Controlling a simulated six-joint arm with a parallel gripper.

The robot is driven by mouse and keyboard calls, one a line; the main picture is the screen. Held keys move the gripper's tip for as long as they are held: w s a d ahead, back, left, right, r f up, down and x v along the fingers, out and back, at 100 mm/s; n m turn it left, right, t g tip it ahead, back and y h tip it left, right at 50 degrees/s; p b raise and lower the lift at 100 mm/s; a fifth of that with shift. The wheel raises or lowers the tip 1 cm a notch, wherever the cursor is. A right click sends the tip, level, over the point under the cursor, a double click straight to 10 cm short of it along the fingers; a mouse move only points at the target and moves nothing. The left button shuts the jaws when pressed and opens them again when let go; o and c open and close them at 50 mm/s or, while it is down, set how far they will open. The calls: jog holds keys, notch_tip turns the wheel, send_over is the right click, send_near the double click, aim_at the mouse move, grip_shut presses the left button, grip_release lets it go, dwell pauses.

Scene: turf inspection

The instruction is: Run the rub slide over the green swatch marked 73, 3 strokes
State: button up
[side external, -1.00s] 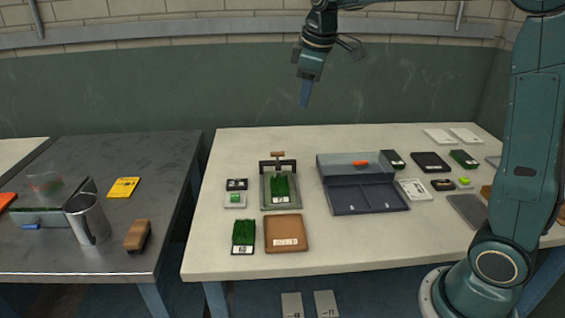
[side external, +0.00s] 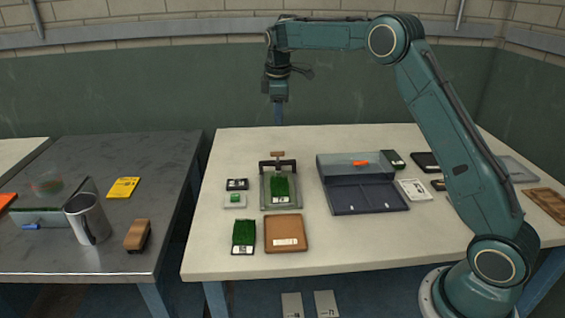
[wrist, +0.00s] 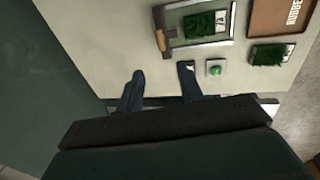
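A green turf swatch (side external: 280,186) lies in a grey frame (side external: 266,203) at the table's middle left; it also shows in the wrist view (wrist: 205,24). Its label is too small to read surely. The rub slide's wooden handle (side external: 277,154) stands on a dark bar at the frame's far end, and it shows in the wrist view (wrist: 160,38). My gripper (side external: 278,120) points down, high above and beyond the handle, touching nothing. In the wrist view its two fingers (wrist: 160,84) are apart with nothing between them.
A second green swatch (side external: 243,233) and a brown tray (side external: 285,244) lie in front of the frame. A small white box with a green top (side external: 235,201) is to its left. A grey case with an open lid (side external: 396,195) stands to its right. The front table strip is clear.

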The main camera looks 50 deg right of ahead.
aim_at(278, 153)
jog(key=shift+f, duration=0.1)
jog(key=f, duration=0.4)
jog(key=w+d+f, duration=0.1)
jog(key=f, duration=0.8)
jog(key=shift+w+d+f, duration=0.2)
jog(key=shift+w+d, duration=0.2)
grip_shut()
